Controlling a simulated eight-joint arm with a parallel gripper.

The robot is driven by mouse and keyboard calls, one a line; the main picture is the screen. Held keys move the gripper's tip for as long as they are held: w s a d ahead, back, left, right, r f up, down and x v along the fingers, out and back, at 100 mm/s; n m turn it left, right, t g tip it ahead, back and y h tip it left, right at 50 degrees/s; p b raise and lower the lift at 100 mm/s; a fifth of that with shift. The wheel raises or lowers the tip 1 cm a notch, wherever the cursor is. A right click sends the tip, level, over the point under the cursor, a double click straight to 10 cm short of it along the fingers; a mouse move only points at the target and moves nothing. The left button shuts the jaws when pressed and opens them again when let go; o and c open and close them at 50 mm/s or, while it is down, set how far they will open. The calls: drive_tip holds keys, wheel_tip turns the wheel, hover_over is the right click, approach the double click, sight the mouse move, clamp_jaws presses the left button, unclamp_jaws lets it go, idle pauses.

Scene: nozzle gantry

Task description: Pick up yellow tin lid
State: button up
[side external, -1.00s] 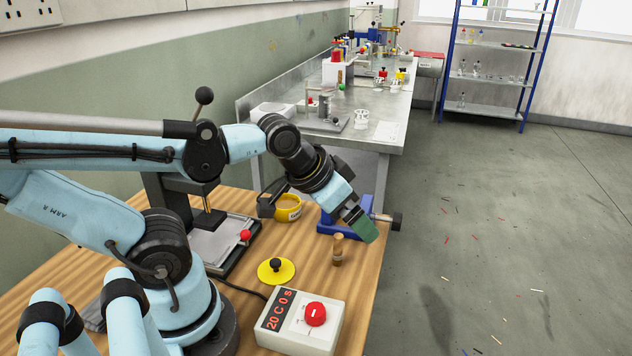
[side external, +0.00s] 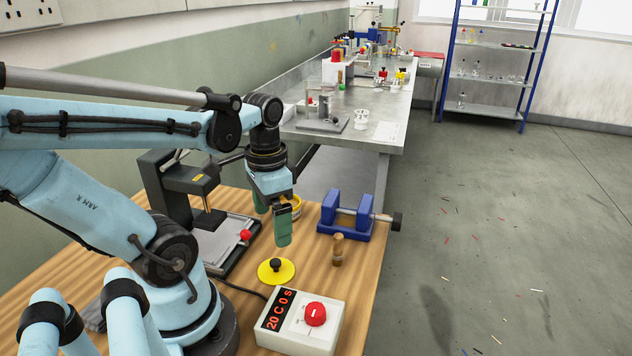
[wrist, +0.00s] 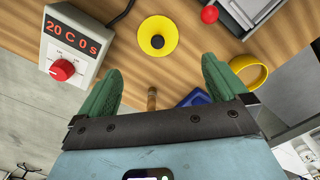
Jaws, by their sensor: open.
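The yellow tin lid (side external: 276,272), a flat yellow disc with a black knob on top, lies on the wooden table. In the wrist view the lid (wrist: 158,37) is beyond my fingertips, roughly between their lines. My gripper (side external: 272,228) has green fingers, points down, and is above the table just behind the lid, apart from it. In the wrist view my gripper (wrist: 160,75) is open, with nothing between the fingers. A yellow tin (side external: 297,206) stands behind the gripper, partly hidden by it; its round rim shows in the wrist view (wrist: 249,72).
A control box (side external: 302,322) with a red knob and display stands in front of the lid. A small wooden peg-like object (side external: 337,250) and a blue vise (side external: 346,218) are to the right. A black press (side external: 205,217) with a red ball handle stands left. Table is clear around the lid.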

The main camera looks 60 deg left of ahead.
sight(275, 261)
drive_tip(key=shift+s+d+f, duration=0.1)
drive_tip(key=shift+d+f, duration=0.05)
drive_tip(key=shift+f, duration=5.2)
drive_tip(key=c, duration=1)
